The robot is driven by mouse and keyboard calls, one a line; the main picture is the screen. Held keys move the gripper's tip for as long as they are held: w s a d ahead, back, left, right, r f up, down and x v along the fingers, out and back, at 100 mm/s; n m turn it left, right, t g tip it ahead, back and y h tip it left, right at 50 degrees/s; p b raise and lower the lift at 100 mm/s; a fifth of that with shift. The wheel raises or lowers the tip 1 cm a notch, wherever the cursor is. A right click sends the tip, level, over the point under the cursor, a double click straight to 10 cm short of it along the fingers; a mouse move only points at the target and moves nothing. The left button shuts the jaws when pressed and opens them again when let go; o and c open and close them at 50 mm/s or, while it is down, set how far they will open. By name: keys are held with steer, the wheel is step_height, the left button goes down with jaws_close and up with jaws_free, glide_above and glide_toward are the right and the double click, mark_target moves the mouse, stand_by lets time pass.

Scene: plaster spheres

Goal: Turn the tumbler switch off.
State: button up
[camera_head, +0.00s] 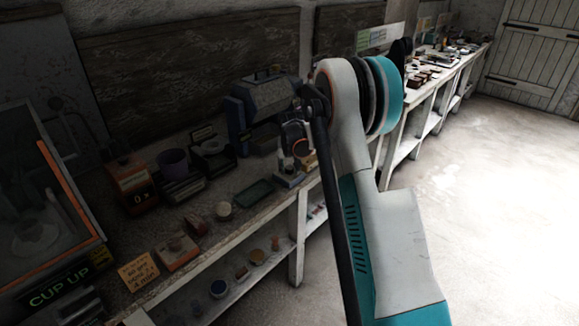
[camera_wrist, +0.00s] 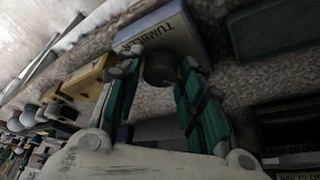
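A dark round knob (camera_wrist: 160,68) is on the box's near side. My gripper (camera_wrist: 161,62) is open, with one teal finger on each side of the knob. I cannot tell whether the fingers touch it. In the head view my gripper (camera_head: 298,138) is above a small pale box (camera_head: 289,180) at the bench's front edge. The knob's setting is not readable.
A blue-grey machine (camera_head: 265,103) stands behind my gripper on the bench. A yellowish block (camera_wrist: 87,78) sits close to the left finger. A green tray (camera_head: 255,193) and several small boxes lie left along the bench. Open floor (camera_head: 470,210) is at the right.

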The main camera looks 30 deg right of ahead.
steer(key=shift+o, duration=0.2)
steer(key=shift+r, duration=0.1)
steer(key=v, duration=1.1)
steer(key=shift+r, duration=0.4)
steer(key=shift+s+a, duration=0.1)
steer(key=shift+s, duration=0.05)
